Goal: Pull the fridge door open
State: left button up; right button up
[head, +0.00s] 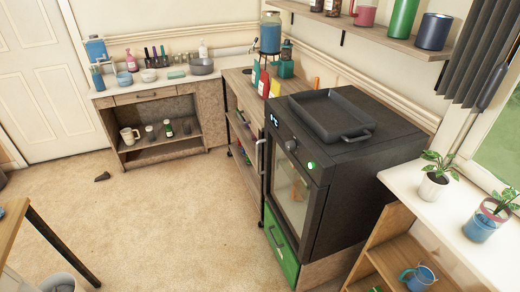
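I see no appliance that is plainly a fridge. A black box-shaped appliance (358,170) stands at the centre right, with a windowed front door (291,188) that looks shut. A pale vertical handle (260,168) shows at the door's left side. A small blue display (274,121), a knob and a green light sit along its upper front edge. A green drawer front (281,249) is below the door. Neither of my grippers is in view.
A black tray (325,117) lies on the appliance. A counter with bowls and bottles runs along the back (150,84). A plant shelf (455,215) stands at right. A table corner (12,222) is at lower left. The carpet (160,220) is mostly clear; a small dark object (102,176) lies there.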

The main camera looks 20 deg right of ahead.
aim_at(302, 249)
jog(key=i+z, duration=0.35)
jog(key=i+j+z, duration=0.1)
jog(key=z, duration=0.25)
jog(key=i+j+z, duration=0.2)
jog(key=z, duration=0.15)
jog(key=i, duration=0.1)
